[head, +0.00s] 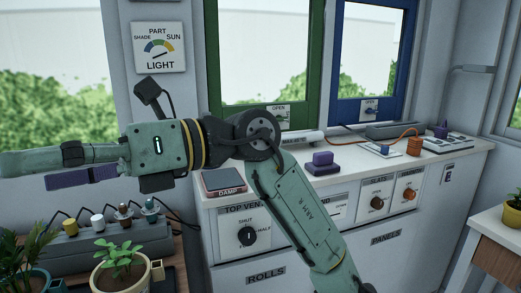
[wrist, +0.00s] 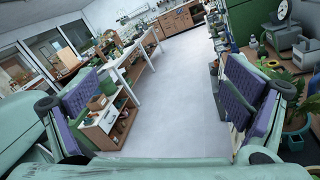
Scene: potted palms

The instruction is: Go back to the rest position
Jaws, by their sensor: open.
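My gripper (head: 62,168) is at the left of the head view, held out sideways above the potted plants, with a purple pad below a green finger. In the wrist view my gripper (wrist: 166,90) shows two green fingers with purple ribbed pads set wide apart. It is open, with nothing between the fingers but a view of the floor. My arm runs from the gripper to the bottom of the head view, in front of the white cabinet (head: 290,225).
Below the gripper are a leafy plant in a cream pot (head: 122,275) and a palm (head: 22,245). The cabinet top holds a purple block (head: 323,163) and an orange block (head: 414,146). In the wrist view, the grey floor (wrist: 180,95) is clear between benches and plants.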

